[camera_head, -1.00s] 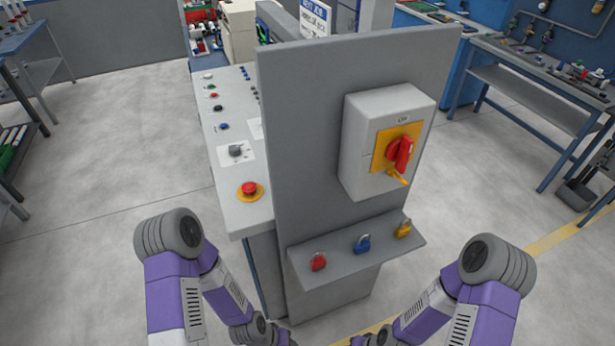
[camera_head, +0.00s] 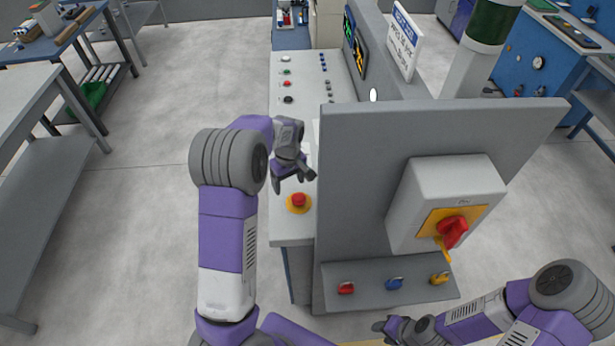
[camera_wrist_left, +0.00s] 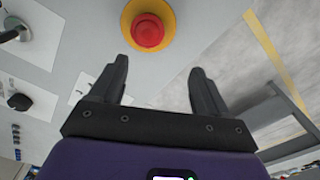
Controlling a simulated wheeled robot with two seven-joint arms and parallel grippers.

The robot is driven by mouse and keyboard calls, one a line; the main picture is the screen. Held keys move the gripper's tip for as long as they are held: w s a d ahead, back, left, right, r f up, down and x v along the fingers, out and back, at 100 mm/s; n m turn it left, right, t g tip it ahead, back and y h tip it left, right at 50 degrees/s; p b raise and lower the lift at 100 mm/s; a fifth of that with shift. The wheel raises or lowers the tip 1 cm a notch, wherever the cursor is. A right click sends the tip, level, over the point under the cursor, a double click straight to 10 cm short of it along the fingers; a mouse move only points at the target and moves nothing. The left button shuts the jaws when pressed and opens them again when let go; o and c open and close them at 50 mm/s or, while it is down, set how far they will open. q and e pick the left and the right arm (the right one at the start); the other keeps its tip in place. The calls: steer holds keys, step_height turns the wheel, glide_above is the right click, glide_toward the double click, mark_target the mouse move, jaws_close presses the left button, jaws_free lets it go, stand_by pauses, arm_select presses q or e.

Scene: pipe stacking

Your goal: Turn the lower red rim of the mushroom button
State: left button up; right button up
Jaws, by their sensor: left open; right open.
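The red mushroom button (camera_head: 298,199) sits on a yellow round plate (camera_head: 291,208) near the front end of the control panel. In the left wrist view the button (camera_wrist_left: 148,31) and its yellow plate (camera_wrist_left: 170,47) are near the top, beyond the fingertips and a little nearer the left finger. My left gripper (camera_head: 294,178) is open and empty, pointing down above and just behind the button. It also shows open in the left wrist view (camera_wrist_left: 160,72). My right gripper (camera_head: 384,328) is low at the bottom, in front of the panel, open and away from the button.
A grey upright panel (camera_head: 350,160) stands right of the button, with a switch box (camera_head: 430,190) bearing a red rotary handle (camera_head: 453,232). A ledge (camera_head: 370,292) below holds red, blue and yellow padlocks. The floor left of the console is clear.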

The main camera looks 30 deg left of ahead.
mark_target(298, 197)
arm_select(q)
steer(key=d, duration=0.2)
steer(key=shift+w+d+r, duration=0.25)
steer(key=shift+w+d, duration=0.1)
steer(key=shift+w, duration=0.05)
step_height(298, 197, down, 7)
steer(key=shift+a+f, duration=0.1)
steer(key=shift+c, duration=0.2)
steer(key=c, duration=1)
steer(key=shift+m, duration=0.5)
